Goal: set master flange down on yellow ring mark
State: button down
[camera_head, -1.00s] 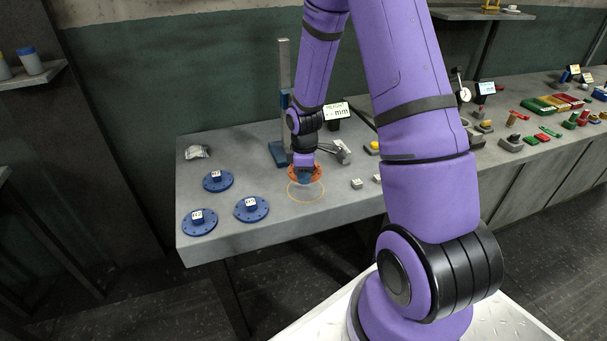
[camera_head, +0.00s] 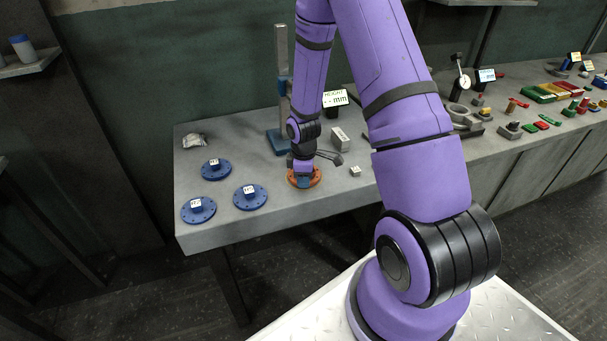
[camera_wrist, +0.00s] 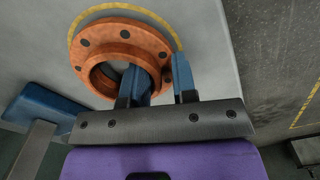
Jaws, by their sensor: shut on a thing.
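The master flange is an orange disc with bolt holes and a raised hub; it shows in the head view (camera_head: 292,181) and in the wrist view (camera_wrist: 95,48). My gripper (camera_head: 304,180) is shut on its hub wall, with one blue finger inside the bore and the other outside, as the wrist view (camera_wrist: 160,77) shows. The yellow ring mark (camera_wrist: 130,9) shows as an arc along the flange's upper and right edge in the wrist view; the rest is hidden. The flange looks level and at or very near the bench top; I cannot tell if it touches.
Several blue flanges with labels (camera_head: 250,197) stand left of my gripper on the grey bench (camera_head: 265,228). A height gauge (camera_head: 282,95) with a display (camera_head: 335,98) stands behind. Small grey blocks (camera_head: 355,171) lie to the right. The bench's front edge is close.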

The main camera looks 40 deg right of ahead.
jog(key=shift+f, duration=0.2)
dwell(0.6)
jog(key=c, duration=0.8)
grip_release()
notch_tip(320, 180, up, 11)
jog(key=shift+f, duration=0.15)
dwell(0.4)
